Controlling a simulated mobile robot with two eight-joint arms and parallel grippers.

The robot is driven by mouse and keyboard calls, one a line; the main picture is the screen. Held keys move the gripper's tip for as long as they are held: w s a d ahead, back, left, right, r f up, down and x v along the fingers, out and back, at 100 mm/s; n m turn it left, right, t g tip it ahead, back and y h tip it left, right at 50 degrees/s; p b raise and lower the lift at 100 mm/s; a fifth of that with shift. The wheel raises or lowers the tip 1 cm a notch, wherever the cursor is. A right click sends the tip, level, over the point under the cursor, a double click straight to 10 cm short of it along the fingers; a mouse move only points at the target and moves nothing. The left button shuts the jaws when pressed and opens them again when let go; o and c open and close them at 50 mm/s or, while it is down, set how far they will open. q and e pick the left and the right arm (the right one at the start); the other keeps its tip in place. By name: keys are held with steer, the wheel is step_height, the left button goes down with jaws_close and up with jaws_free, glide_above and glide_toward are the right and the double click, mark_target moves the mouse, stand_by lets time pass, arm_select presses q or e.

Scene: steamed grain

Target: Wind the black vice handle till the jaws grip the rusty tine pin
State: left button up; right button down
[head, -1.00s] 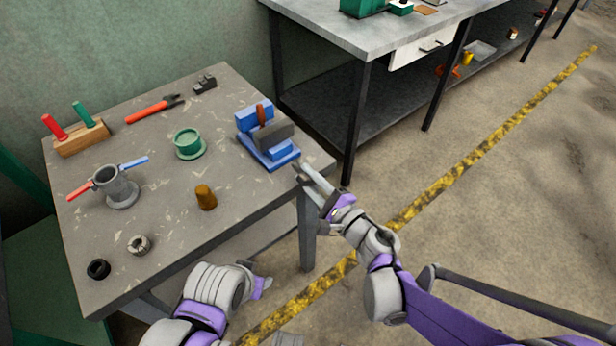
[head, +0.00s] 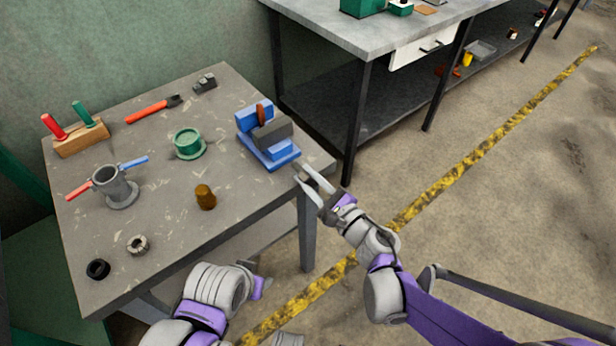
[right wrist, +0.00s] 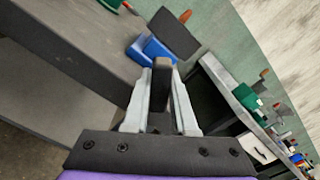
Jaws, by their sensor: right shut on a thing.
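The blue vice (head: 281,165) stands at the right end of the worktable. Its grey front jaw block (head: 272,131) is close in front of the rusty tine pin (head: 261,115), which stands upright against the blue rear part. The pin's lower end is hidden, so I cannot tell whether both jaws touch it. My right gripper (head: 302,179) is at the vice's front, over the table's corner. In the right wrist view its fingers are shut on the dark vice handle (right wrist: 161,75). My left gripper (head: 262,285) is low before the table, its fingers unclear.
On the worktable (head: 235,110) stand a green flanged cup (head: 188,144), a brown plug (head: 205,197), a grey cylinder with red and blue handles (head: 112,185), rings and an orange-handled tool (head: 150,110). A second bench (head: 330,35) stands behind. Floor at right is clear.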

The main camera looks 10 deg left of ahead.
steer(key=m, duration=0.5)
steer(key=shift+m, duration=0.3)
steer(key=m+b, duration=0.1)
steer(key=m, duration=0.5)
steer(key=m+b, duration=0.1)
steer(key=m, duration=0.4)
steer(key=shift+m, duration=0.4)
steer(key=m, duration=0.6)
steer(key=shift+b, duration=0.4)
steer(key=m+b, duration=0.1)
steer(key=m, duration=0.5)
steer(key=shift+m, duration=0.4)
steer(key=m+b, duration=0.1)
steer(key=m, duration=0.9)
steer(key=shift+m+b, duration=0.4)
steer(key=m, duration=0.5)
steer(key=shift+b, duration=0.35)
steer(key=shift+m, duration=0.4)
